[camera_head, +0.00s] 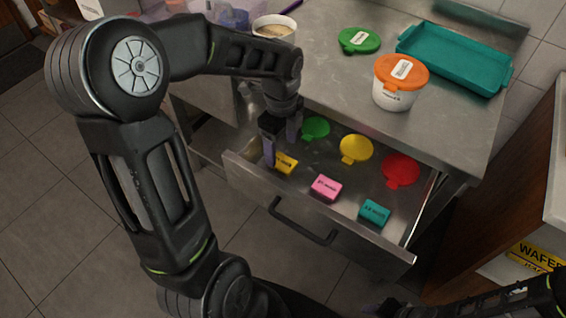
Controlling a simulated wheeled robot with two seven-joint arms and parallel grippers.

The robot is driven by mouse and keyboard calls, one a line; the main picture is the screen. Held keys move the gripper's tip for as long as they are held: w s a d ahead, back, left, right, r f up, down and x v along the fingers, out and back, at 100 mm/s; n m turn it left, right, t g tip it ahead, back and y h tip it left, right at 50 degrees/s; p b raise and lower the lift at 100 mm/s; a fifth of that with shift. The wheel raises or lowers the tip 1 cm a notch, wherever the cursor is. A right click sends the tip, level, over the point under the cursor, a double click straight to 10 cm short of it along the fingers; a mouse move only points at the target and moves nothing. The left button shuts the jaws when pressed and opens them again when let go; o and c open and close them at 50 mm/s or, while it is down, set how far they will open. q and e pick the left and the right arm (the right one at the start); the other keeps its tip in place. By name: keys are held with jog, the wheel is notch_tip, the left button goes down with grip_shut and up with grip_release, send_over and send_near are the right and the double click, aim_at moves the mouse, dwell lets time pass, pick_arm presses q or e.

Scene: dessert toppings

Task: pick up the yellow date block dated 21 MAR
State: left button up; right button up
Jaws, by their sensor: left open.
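The yellow date block (286,163) lies in the open metal drawer (330,246), near its left front. Its printing is too small to read. My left gripper (280,152) points down into the drawer, its jaws open. One finger is just left of the yellow block and the other behind it; I cannot tell whether they touch it. A pink block (326,188) and a teal block (374,213) lie to the right along the drawer front. My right gripper (388,307) is only partly visible at the bottom edge, and its jaws are unclear.
Green (316,128), yellow (356,149) and red (401,169) lids lie behind the blocks in the drawer. The counter above holds an orange-lidded tub (398,84), a loose green lid (359,40), an open tub (273,30) and a teal tray (454,60).

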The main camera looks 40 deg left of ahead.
aim_at(283, 162)
pick_arm(q)
notch_tip(283, 162, down, 5)
jog(key=shift+d+f, duration=0.1)
jog(key=shift+d, duration=0.05)
jog(key=shift+c, duration=0.2)
dwell(0.5)
jog(key=c, duration=1.4)
notch_tip(283, 162, up, 10)
dwell(0.5)
